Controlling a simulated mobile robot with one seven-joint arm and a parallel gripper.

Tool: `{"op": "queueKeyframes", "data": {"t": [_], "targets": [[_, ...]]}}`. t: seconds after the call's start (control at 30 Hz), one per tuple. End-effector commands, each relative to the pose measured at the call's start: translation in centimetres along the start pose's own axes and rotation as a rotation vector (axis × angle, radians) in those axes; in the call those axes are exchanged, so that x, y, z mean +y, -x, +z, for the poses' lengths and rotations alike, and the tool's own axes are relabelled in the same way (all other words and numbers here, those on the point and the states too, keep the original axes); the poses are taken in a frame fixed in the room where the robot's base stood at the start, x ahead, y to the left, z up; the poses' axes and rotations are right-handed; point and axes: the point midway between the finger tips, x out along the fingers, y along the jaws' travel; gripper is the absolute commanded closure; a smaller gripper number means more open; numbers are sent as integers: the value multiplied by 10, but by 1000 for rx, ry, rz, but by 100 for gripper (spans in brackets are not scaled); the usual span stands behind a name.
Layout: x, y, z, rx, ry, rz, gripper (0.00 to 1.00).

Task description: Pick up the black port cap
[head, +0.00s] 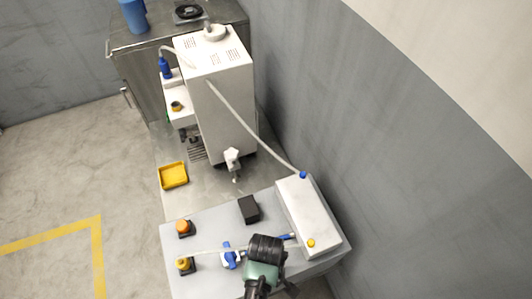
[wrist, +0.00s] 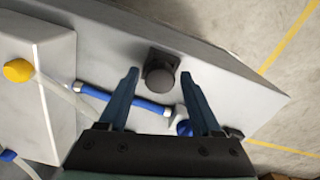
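The black port cap (wrist: 160,77) shows in the wrist view as a dark round knob on a dark square base, on the grey bench top (wrist: 215,75). My gripper (wrist: 160,76) is open, with its two blue fingers pointing toward the cap. The cap appears between the fingertips in the picture, with a gap on both sides. I cannot tell how far the tips are above it. In the head view my gripper (head: 262,285) is over the front of the bench, and the cap is hidden behind my arm.
A white box (head: 307,215) stands at the right, with a yellow cap (head: 311,243). Orange (head: 183,227) and yellow (head: 183,264) caps sit at the bench's left.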

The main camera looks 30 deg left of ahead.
Motion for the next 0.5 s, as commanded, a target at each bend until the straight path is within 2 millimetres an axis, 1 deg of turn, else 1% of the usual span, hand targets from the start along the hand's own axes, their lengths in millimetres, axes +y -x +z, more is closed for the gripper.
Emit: {"op": "queueKeyframes", "data": {"t": [0.03,0.33,0.5], "targets": [[0,0,0,0,0,0,45],[0,0,0,0,0,0,99],[0,0,0,0,0,0,100]]}}
